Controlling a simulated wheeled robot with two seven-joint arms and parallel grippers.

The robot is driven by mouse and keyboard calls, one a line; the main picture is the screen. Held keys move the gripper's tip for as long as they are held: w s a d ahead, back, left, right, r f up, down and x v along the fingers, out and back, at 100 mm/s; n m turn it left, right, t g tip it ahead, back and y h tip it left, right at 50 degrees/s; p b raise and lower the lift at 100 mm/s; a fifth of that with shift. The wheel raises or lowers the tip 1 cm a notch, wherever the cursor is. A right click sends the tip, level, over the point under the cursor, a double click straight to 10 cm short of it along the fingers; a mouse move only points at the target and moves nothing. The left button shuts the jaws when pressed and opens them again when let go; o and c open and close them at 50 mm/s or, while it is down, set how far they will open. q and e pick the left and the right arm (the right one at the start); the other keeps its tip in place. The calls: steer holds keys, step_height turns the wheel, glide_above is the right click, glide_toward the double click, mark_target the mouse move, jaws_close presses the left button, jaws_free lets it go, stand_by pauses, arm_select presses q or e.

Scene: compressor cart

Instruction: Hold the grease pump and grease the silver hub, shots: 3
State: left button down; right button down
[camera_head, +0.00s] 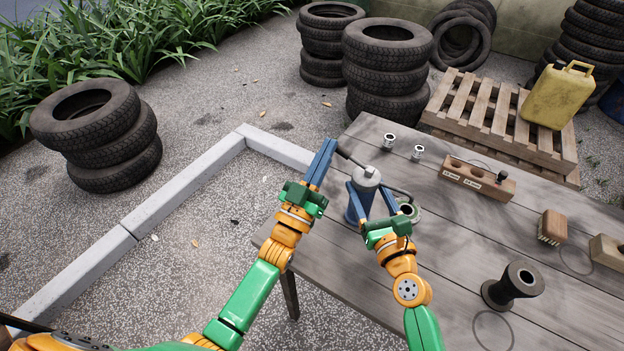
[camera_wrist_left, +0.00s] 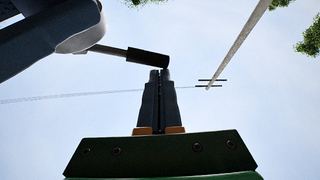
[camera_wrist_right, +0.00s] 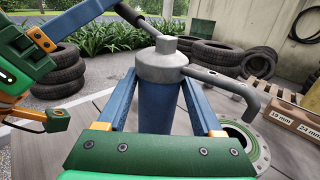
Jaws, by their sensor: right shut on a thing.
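The grease pump (camera_head: 366,180) stands on the table, with a blue body and a grey cap. My right gripper (camera_head: 372,200) is shut on its body, one finger on each side in the right wrist view (camera_wrist_right: 158,108). Its lever (camera_wrist_right: 127,14) rises to the left and ends in a black grip (camera_wrist_left: 148,57). My left gripper (camera_head: 331,146) is shut, its fingertips close by the grip; contact is unclear. The grey spout (camera_wrist_right: 225,83) bends down toward a pale green round flange (camera_wrist_right: 262,150), partly hidden behind my right gripper.
Two small silver sockets (camera_head: 389,141) stand at the table's back. A wooden socket block (camera_head: 477,178) lies to the right. A black spool-like part (camera_head: 513,285) and a brush (camera_head: 552,227) are nearer the right. Tyre stacks (camera_head: 388,65) stand beyond the table.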

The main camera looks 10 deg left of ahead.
arm_select(q)
steer(key=v, duration=0.8)
steer(key=shift+a, duration=0.15)
steer(key=shift+r, duration=0.1)
stand_by(0.9)
arm_select(e)
jaws_free()
steer(key=v, duration=1.2)
